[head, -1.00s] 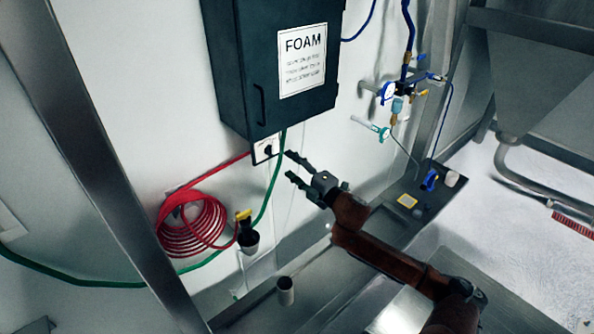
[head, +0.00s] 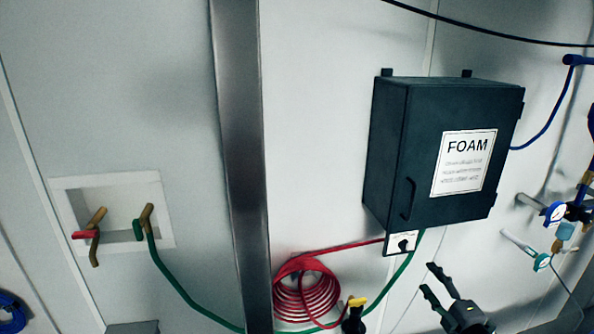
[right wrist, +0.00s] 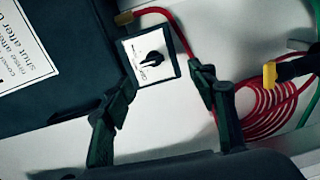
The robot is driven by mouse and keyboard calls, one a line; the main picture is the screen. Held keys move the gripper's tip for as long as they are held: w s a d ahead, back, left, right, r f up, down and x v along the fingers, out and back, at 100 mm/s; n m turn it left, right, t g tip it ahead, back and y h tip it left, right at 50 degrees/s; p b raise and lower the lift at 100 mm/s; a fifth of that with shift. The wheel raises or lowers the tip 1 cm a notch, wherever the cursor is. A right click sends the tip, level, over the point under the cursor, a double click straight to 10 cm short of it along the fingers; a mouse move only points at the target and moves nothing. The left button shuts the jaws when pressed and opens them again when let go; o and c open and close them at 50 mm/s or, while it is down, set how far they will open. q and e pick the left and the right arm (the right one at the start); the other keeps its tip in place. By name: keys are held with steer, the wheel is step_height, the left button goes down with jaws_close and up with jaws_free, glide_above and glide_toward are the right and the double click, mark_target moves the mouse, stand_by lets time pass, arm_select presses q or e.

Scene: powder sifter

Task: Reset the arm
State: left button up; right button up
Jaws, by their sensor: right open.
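My right gripper (head: 432,279) is at the lower right of the head view, below the dark FOAM cabinet (head: 393,150). Its two dark fingers are spread and nothing is between them. In the right wrist view the open fingers of my right gripper (right wrist: 168,92) frame a white switch plate (right wrist: 141,48) with a black knob (right wrist: 152,60). The plate also shows under the cabinet in the head view (head: 392,246). I cannot tell how far the fingertips are from it. Most of my right arm is out of the head view. My left gripper is not in view.
A coiled red hose (head: 306,300) hangs on the wall left of my right gripper. A green hose (head: 185,293) runs to a recessed box (head: 70,190) with taps. A steel post (head: 238,150) stands between. Gauges and valves (head: 555,212) are at the right.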

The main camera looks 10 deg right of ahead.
steer(key=s+f+m+g+h, duration=0.25)
steer(key=s+f+m, duration=0.3)
steer(key=f, duration=0.65)
steer(key=s+f+m+g+h, duration=0.1)
steer(key=s+f+m+g, duration=0.5)
steer(key=f, duration=0.7)
steer(key=s+a+f+m+g+y, duration=0.1)
steer(key=s+a+f+m+g, duration=0.1)
steer(key=s+a+f, duration=0.45)
steer(key=s+a+f+m+g, duration=0.1)
steer(key=s+f+m+g, duration=0.15)
steer(key=s, duration=0.65)
steer(key=s+a+f+m+g+y, duration=0.1)
steer(key=s+a+f+m, duration=0.15)
steer(key=s+f, duration=0.4)
step_height(320, 180, down, 35)
steer(key=s+a+n+g+b, duration=0.1)
steer(key=s+a+b, duration=0.1)
steer(key=b, duration=0.6)
steer(key=s+f+g+b, duration=0.1)
steer(key=s+f+b, duration=0.3)
steer(key=s+f, duration=0.6)
steer(key=s+f+b, duration=0.4)
steer(key=s+f, duration=0.6)
steer(key=f, duration=0.7)
steer(key=shift+s+n+g, duration=0.2)
steer(key=shift+n+g, duration=0.15)
steer(key=shift+g, duration=0.05)
